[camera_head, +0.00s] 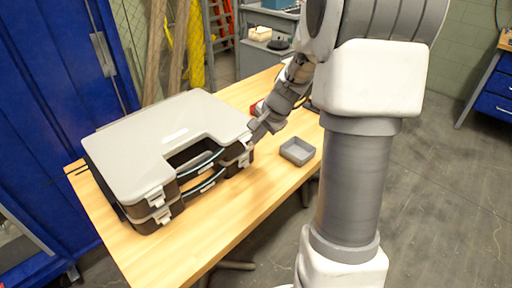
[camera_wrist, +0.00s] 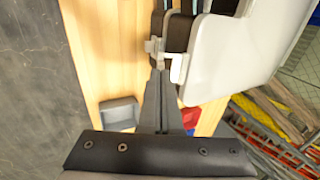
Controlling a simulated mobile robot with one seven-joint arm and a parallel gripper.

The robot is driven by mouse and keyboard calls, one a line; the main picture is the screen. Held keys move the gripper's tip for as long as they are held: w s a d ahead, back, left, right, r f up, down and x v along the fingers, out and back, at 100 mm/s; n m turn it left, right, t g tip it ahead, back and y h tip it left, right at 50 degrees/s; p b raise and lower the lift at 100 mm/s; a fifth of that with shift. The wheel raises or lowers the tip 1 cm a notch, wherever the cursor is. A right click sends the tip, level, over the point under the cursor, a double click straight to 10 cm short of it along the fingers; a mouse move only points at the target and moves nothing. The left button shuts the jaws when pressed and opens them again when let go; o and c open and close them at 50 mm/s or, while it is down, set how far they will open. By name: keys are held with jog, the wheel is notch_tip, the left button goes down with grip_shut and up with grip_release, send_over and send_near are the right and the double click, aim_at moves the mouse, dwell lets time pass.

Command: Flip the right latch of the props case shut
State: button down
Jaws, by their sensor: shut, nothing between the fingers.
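The props case (camera_head: 165,140) lies flat on the wooden table, with a pale grey lid, dark sides and its handle facing the front edge. The right latch (camera_head: 245,141) is a small pale piece at the case's front right corner, partly hidden by my gripper. In the wrist view the pale latch pieces (camera_wrist: 154,47) stand just beyond the fingertips. Whether the latch is open or shut is unclear. My gripper (camera_head: 256,130) is shut and empty, its tips close to the latch; touching cannot be told. The fingers also show in the wrist view (camera_wrist: 159,76). A left latch (camera_head: 156,199) sits at the other front corner.
A small grey tray (camera_head: 297,151) stands on the table (camera_head: 215,226) right of the case. Red and blue objects (camera_wrist: 190,118) lie near the fingers in the wrist view. The table strip before the case is clear. Blue cabinets (camera_head: 60,100) stand behind at left.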

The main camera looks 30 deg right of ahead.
jog(key=f+t+b, duration=0.1)
jog(key=b, duration=0.3)
jog(key=f+t+b, duration=0.1)
jog(key=b, duration=0.3)
jog(key=shift+s+f+y+b, duration=0.1)
jog(key=shift+s+y+b, duration=0.2)
jog(key=shift+y, duration=0.1)
jog(key=shift+f+b, duration=0.1)
jog(key=shift+b, duration=0.3)
jog(key=shift+w+f+b, duration=0.2)
jog(key=shift+f+b, duration=0.65)
jog(key=shift+b, duration=0.3)
jog(key=shift+w+f+b, duration=0.15)
jog(key=shift+f+b, duration=0.7)
jog(key=shift+b, duration=0.25)
jog(key=shift+r, duration=0.1)
